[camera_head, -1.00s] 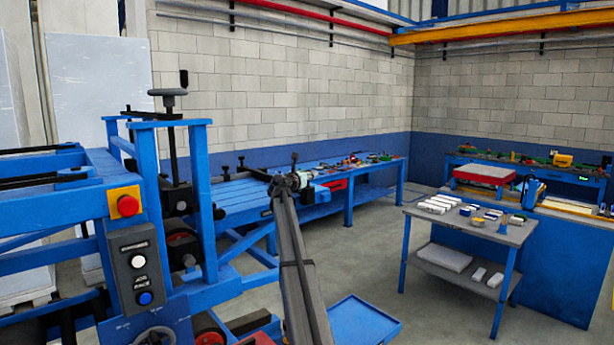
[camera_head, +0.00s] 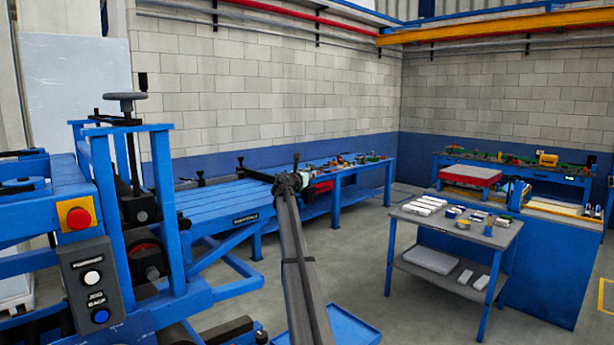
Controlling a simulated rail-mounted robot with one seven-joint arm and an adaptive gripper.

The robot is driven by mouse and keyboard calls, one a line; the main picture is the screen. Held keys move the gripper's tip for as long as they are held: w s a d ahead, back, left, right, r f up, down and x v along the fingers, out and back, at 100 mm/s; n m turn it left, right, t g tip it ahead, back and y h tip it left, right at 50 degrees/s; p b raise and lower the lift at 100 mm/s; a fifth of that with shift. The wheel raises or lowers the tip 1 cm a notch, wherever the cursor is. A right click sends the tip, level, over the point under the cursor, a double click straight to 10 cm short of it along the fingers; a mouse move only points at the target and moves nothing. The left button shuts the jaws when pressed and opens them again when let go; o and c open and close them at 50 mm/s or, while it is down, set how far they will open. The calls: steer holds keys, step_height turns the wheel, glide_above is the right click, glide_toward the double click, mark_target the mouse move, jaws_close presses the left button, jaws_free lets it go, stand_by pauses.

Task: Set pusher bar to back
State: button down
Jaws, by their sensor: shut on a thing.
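The pusher bar (camera_head: 258,175), a dark bar with an upright post at its left end, lies across the far part of the slatted blue table (camera_head: 225,203). Its right part passes behind my gripper (camera_head: 289,182). My gripper is at the top of my dark arm, which rises from the bottom of the view. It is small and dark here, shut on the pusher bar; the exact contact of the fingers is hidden.
A blue machine frame with a red stop button (camera_head: 78,218) and handwheel (camera_head: 124,97) stands close at left. A blue workbench (camera_head: 362,168) with small parts runs along the wall. A grey cart (camera_head: 470,238) stands at right, with clear floor before it.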

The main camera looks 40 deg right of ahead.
steer(key=c, duration=0.9)
jaws_free()
steer(key=shift+d+r, duration=0.15)
steer(key=shift+o, duration=0.8)
steer(key=shift+d, duration=0.2)
steer(key=shift+a, duration=0.1)
steer(key=shift+a, duration=0.1)
steer(key=v, duration=1.2)
steer(key=shift+w, duration=0.1)
